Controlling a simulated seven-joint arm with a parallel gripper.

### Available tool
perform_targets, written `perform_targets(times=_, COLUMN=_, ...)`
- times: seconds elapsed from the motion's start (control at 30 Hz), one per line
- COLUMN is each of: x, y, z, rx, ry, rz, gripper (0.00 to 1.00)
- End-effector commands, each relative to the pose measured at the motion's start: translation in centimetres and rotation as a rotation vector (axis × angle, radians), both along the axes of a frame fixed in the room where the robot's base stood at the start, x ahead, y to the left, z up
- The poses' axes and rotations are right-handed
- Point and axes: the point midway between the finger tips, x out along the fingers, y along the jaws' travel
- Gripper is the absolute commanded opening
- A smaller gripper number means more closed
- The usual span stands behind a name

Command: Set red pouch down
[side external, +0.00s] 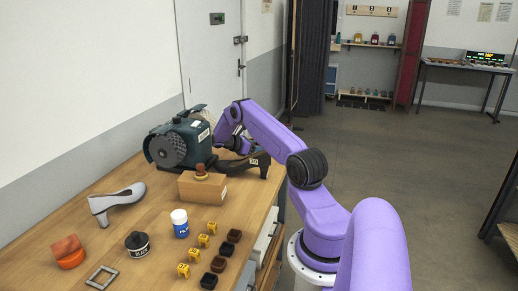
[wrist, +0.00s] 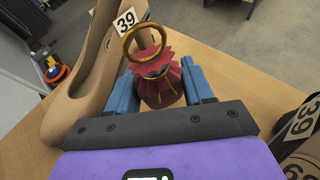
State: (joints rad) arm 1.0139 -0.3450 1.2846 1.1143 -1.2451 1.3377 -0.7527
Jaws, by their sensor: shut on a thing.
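The red pouch (wrist: 160,92) has a ruffled neck and a gold ring standing up from its top. It shows in the wrist view between the blue fingers of my gripper (wrist: 161,84), which is shut on it. The wooden table top (wrist: 222,65) lies behind and below the pouch. I cannot tell whether the pouch's bottom touches it. In the side external view the pouch and my fingers are hidden behind the green machine and the dark shoe.
A tan shoe tagged 39 (wrist: 85,75) stands close left of the pouch; another tagged shoe (wrist: 303,140) is at lower right. The green machine (side external: 180,142), dark heeled shoe (side external: 243,164) and cardboard box (side external: 203,188) crowd the side external view's middle. Bare wood lies behind the pouch.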

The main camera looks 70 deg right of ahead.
Motion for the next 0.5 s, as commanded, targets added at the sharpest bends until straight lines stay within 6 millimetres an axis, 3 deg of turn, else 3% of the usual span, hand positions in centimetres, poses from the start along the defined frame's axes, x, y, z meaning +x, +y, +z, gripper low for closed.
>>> perform_targets(times=0.5, x=0.0, y=0.0, z=-1.2, rx=0.001, ry=0.001, rz=0.0, gripper=0.22)
